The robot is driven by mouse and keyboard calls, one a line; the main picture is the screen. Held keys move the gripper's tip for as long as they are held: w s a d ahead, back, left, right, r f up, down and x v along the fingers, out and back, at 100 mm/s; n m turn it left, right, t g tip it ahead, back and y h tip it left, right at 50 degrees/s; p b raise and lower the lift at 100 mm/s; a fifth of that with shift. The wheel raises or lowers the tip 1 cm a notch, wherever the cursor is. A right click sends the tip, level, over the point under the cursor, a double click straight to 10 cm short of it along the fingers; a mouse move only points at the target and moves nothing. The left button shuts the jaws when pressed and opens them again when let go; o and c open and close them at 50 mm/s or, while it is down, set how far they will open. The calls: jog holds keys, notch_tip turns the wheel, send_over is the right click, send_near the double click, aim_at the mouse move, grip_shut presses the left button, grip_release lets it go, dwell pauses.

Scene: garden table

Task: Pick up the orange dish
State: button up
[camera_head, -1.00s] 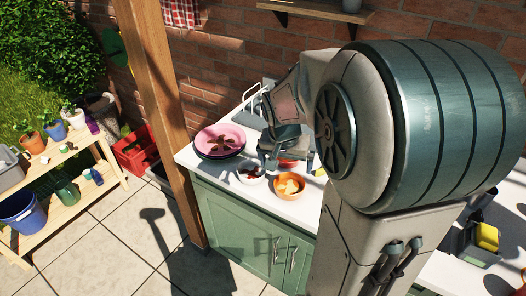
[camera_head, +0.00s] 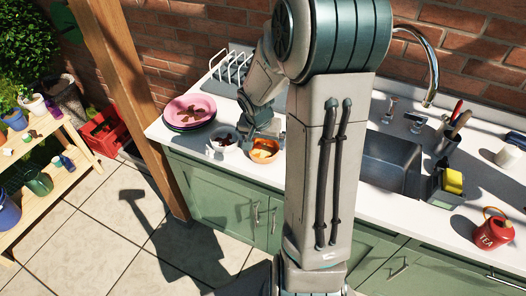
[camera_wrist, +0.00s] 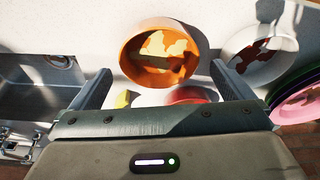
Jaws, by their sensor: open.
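The orange dish (camera_head: 263,158) stands on the white counter near its front edge and holds pale yellow pieces. In the wrist view the orange dish (camera_wrist: 132,68) is at the upper middle, just beyond and between my fingertips. My gripper (camera_head: 262,137) is just behind and above the dish in the head view. In the wrist view my gripper (camera_wrist: 160,68) is open, with one finger on each side and nothing held. I cannot tell whether a finger touches the rim.
A white bowl (camera_head: 223,146) with dark scraps stands close left of the dish. A red item (camera_wrist: 188,95) and a yellow item (camera_wrist: 123,99) lie near my gripper. The sink (camera_head: 390,160) is to the right.

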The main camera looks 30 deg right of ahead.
aim_at(264, 152)
jog(key=shift+x, duration=2.3)
jog(key=shift+s, duration=0.1)
jog(key=c, duration=0.8)
jog(key=shift+r, duration=0.1)
